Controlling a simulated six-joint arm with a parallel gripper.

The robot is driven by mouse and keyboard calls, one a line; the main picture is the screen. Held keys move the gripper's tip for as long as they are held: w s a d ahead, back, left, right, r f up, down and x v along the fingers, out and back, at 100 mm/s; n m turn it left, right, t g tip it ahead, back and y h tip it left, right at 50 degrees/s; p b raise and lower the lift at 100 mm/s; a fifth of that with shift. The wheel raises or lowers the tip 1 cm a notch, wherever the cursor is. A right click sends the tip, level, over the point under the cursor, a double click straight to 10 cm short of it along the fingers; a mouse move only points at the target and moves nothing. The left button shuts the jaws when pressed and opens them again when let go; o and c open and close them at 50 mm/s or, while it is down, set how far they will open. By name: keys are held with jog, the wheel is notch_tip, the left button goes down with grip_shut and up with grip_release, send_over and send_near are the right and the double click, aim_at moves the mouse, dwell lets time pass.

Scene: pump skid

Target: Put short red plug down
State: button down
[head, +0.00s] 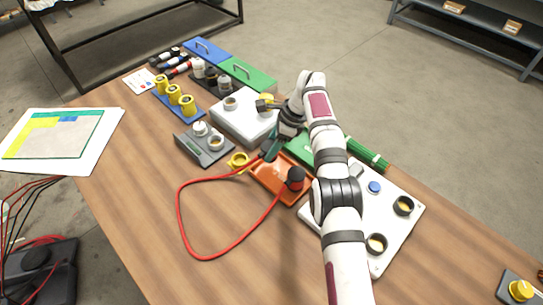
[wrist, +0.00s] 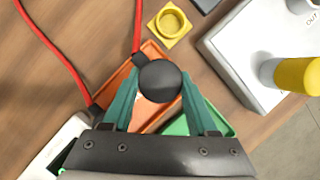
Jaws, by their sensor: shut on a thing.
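My gripper (wrist: 158,95) has its two teal fingers closed on the short red plug (wrist: 160,82), seen from above as a round black top with a black collar and red cable at one side. The held plug is over the orange tray (wrist: 150,118); its underside is hidden, so I cannot tell whether it touches the tray. In the head view my gripper (head: 270,149) is at the far end of the orange tray (head: 265,188), and the held plug is mostly hidden. The cable's other plug (head: 295,178), black and red, stands at the tray's near right.
The red cable (head: 179,215) loops left across bare wood. A yellow square socket (head: 238,160) sits just beyond the tray. A green tray (head: 300,148), a white box (head: 240,120), a grey block (head: 205,150) and a white panel (head: 375,215) surround this spot.

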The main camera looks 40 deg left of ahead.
notch_tip(320, 180, down, 4)
jog(key=shift+f, duration=0.1)
jog(key=shift+c, duration=0.9)
grip_release()
